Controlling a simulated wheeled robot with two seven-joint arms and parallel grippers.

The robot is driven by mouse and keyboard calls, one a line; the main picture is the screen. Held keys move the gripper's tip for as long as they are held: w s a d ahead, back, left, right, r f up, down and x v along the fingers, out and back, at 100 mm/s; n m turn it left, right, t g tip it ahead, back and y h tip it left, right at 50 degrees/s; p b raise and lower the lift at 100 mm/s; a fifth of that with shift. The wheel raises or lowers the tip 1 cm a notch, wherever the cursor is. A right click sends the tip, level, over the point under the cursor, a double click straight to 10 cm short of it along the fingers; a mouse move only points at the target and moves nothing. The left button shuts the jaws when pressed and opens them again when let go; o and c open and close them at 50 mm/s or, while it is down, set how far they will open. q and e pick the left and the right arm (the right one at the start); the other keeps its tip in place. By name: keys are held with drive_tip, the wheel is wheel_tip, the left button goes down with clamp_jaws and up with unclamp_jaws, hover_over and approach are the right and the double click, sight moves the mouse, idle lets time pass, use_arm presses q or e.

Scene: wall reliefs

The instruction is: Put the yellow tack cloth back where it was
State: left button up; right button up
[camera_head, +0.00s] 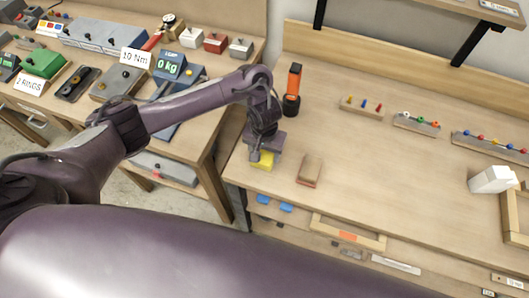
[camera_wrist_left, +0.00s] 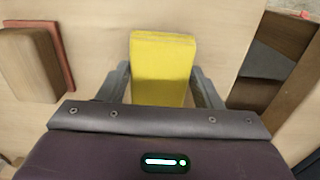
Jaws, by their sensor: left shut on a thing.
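The yellow tack cloth (camera_wrist_left: 162,68) is a folded yellow block between the two fingers of my left gripper (camera_wrist_left: 160,88) in the left wrist view. The gripper is shut on it. In the head view the cloth (camera_head: 263,160) shows below my left gripper (camera_head: 264,148), at the front left of the wooden workbench (camera_head: 400,155). I cannot tell whether the cloth touches the bench top. My right gripper is in neither view.
A brown sanding block (camera_head: 310,170) lies just right of the cloth. It also shows in the left wrist view (camera_wrist_left: 28,66). A black and orange tool (camera_head: 292,90) stands behind. A white block (camera_head: 492,180) is far right. The bench middle is clear.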

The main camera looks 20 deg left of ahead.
sight(264, 154)
use_arm(q)
drive_tip(key=o, duration=0.9)
drive_tip(key=shift+r+p, duration=2.8)
drive_tip(key=shift+r, duration=3.35)
